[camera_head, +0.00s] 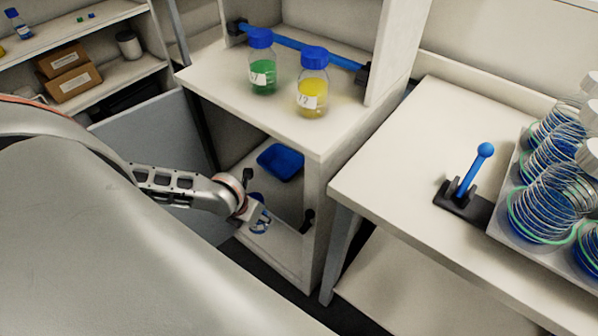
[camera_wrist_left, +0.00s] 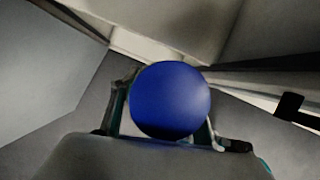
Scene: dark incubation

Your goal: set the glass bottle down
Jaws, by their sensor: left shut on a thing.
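The glass bottle (camera_head: 262,222) is small in the head view, at the lower compartment of the white cabinet, partly hidden by my left gripper (camera_head: 254,208). My left gripper is shut on it. In the left wrist view its round blue cap (camera_wrist_left: 170,98) fills the space between the fingers, hiding the bottle's body. I cannot tell whether the bottle touches the cabinet's lower shelf (camera_head: 287,252). My right gripper is not in view.
A blue tray (camera_head: 281,161) lies deeper in the lower compartment. A green-filled bottle (camera_head: 262,76) and a yellow-filled bottle (camera_head: 312,93) stand on the cabinet's upper shelf. An open grey door (camera_head: 150,130) is left of the cabinet. A table (camera_head: 400,170) with a blue lever (camera_head: 474,172) stands right.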

